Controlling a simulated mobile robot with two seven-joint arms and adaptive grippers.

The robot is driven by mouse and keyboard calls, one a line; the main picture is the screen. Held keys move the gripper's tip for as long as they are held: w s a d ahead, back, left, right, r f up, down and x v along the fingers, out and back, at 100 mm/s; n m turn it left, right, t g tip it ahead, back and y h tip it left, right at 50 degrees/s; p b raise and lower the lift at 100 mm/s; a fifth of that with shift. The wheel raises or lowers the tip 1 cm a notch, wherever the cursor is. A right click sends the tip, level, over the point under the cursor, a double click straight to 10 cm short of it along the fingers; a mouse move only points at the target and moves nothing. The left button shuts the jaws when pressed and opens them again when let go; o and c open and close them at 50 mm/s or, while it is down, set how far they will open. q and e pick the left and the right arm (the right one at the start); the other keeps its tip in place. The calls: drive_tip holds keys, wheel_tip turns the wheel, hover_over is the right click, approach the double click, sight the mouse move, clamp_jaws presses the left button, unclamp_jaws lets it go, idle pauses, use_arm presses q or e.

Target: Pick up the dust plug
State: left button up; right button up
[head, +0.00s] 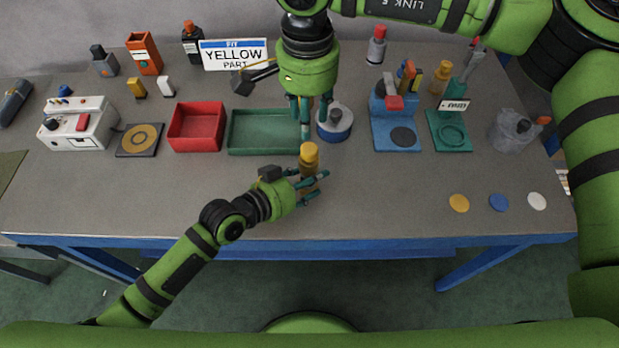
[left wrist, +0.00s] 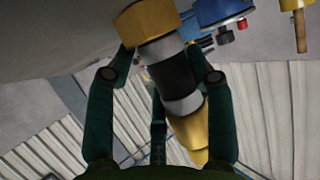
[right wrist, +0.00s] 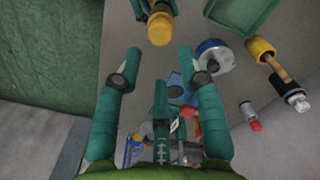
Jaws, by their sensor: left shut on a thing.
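My left gripper (head: 310,184) is shut on a yellow-capped cylinder (head: 309,156) and holds it near upright over the front middle of the table. In the left wrist view the cylinder has a yellow end (left wrist: 148,20), black and grey bands and a tapering yellow other end, with fingers around it. I cannot tell whether its yellow cap (right wrist: 160,28) is the dust plug. My right gripper (head: 313,108) is behind and above the cylinder, pointing down, near the green tray's right end. Its fingers (right wrist: 160,75) are spread and empty, apart from the cap.
A red bin (head: 196,146) and a green tray (head: 265,149) stand behind the cylinder. A blue-and-white round thing (head: 335,133) sits close to my right gripper. A blue stand (head: 394,142) and a green stand (head: 449,143) are farther right. The front left tabletop is clear.

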idle(0.3)
drive_tip(key=o, duration=0.4)
drive_tip(key=s+a+g+y, duration=0.1)
drive_tip(key=s+a+f+g+y, duration=0.1)
drive_tip(key=y, duration=0.1)
drive_tip(key=shift+s+a+f+m, duration=0.1)
drive_tip(key=shift+s+f+m, duration=0.1)
drive_tip(key=shift+f+m, duration=0.1)
drive_tip(key=m+y, duration=0.7)
drive_tip(key=y, duration=0.2)
hover_over(318, 159)
drive_tip(key=s+d, duration=0.1)
drive_tip(key=d, duration=0.2)
drive_tip(key=f, duration=0.2)
drive_tip(key=d+f+m+t+y, duration=0.1)
drive_tip(key=d+f+m+t, duration=0.2)
drive_tip(key=d, duration=0.5)
drive_tip(key=shift+m+y, duration=0.3)
drive_tip(key=shift+m, duration=0.2)
drive_tip(key=shift+a+r+x, duration=0.1)
drive_tip(key=shift+r+x, duration=0.1)
drive_tip(key=shift+x, duration=1.65)
drive_tip(key=shift+a+r+x, duration=0.1)
drive_tip(key=shift+r+x, duration=0.15)
drive_tip(key=shift+x, duration=1.65)
drive_tip(key=shift+a+r+x, duration=0.1)
drive_tip(key=shift+r+x, duration=0.1)
drive_tip(key=shift+x, duration=1.65)
